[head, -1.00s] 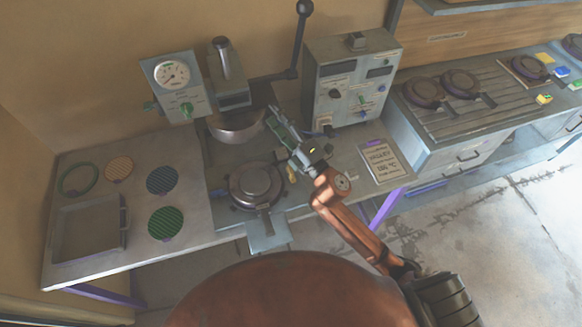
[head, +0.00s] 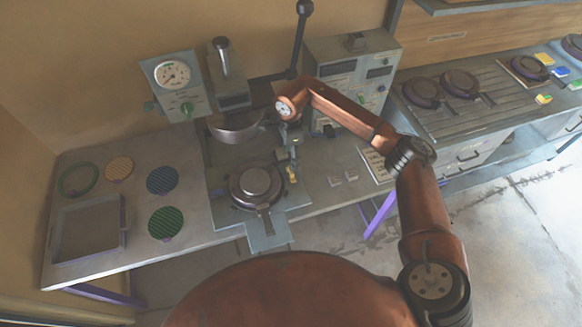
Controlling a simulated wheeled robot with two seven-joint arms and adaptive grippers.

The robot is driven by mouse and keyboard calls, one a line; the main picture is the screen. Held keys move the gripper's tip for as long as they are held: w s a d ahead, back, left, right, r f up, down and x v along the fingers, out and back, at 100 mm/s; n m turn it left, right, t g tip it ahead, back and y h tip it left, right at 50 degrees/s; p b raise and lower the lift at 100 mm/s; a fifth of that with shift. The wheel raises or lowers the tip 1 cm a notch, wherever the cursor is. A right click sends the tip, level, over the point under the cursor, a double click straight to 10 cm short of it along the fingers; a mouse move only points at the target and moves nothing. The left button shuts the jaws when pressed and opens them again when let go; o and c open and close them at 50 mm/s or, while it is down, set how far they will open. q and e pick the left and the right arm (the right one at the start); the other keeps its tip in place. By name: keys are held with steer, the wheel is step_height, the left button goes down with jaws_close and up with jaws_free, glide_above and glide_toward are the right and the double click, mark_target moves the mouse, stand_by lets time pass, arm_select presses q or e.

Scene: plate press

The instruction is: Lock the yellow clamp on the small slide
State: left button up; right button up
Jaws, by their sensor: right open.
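The yellow clamp (head: 291,174) is a small upright piece at the right edge of the press's lower plate. It stands just right of the round dark metal mould (head: 255,184), which has a handle toward me. Whether the clamp is locked is too small to tell. I cannot tell for sure which part is the small slide. My right arm comes in from the right and bends down over the press. My right gripper (head: 289,152) is open, pointing down just above and behind the clamp. The arm partly hides it, and I see no contact. My left gripper is out of view.
A control box (head: 345,75) stands behind my right forearm, and a tall dark lever (head: 298,40) rises behind my wrist. A gauge panel (head: 175,85) is at the back left. Coloured discs and a tray (head: 122,228) lie on the left bench. Small blocks (head: 343,178) lie right of the press.

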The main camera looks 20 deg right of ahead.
mark_target(291, 175)
step_height(291, 175, down, 7)
steer(key=shift+f+p, duration=0.2)
steer(key=shift+p, duration=0.2)
steer(key=shift+c, duration=0.4)
steer(key=c, duration=1.1)
